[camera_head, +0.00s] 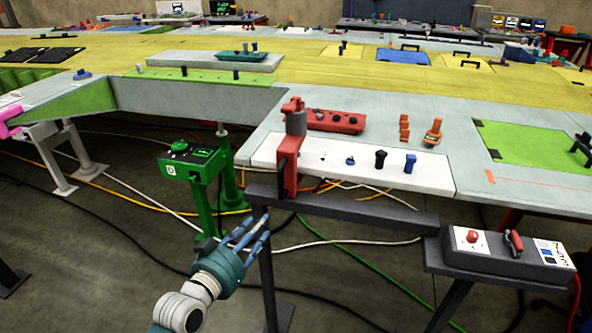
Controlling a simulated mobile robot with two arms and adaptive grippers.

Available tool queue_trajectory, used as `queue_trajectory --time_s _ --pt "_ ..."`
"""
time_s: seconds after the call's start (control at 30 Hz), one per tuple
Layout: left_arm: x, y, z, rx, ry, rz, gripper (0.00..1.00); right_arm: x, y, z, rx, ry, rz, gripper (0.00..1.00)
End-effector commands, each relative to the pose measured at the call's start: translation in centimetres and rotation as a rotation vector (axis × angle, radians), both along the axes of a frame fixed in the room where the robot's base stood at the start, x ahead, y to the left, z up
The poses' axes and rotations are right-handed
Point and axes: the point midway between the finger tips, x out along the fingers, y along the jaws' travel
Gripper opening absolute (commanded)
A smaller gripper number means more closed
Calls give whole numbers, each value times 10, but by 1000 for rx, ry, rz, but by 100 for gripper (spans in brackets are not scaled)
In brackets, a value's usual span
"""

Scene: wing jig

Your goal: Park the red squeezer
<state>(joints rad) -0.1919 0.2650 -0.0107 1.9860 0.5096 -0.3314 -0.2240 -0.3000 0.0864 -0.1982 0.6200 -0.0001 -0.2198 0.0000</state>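The red squeezer (290,174) is an upright red tool with a grey cylinder near its top. It stands at the left part of the white strip (342,167) along the near edge of the wing panel; how it is held there cannot be told. My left gripper (254,227), with blue fingers, is below and left of the squeezer, apart from it. Its fingers are spread and nothing shows between them. My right gripper is not in view.
A dark rail (345,207) runs in front of the panel edge. A grey box (497,255) with a red knob and red handle is at the right. A green stand (197,187) is at the left. Cables cross the floor. A red tray (335,121) lies behind the squeezer.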

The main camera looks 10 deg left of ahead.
Motion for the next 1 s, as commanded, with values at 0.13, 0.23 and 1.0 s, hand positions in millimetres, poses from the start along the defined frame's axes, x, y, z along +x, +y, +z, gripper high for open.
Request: queue_trajectory --time_s 0.13,0.23,1.0 --pt "-4 -8 66 -7 -96 -28 37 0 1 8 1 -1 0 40" --pt "-3 -11 79 -10 -116 -34 37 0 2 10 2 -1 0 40" --pt "99 -34 78 -9 -115 -33 37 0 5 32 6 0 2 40"
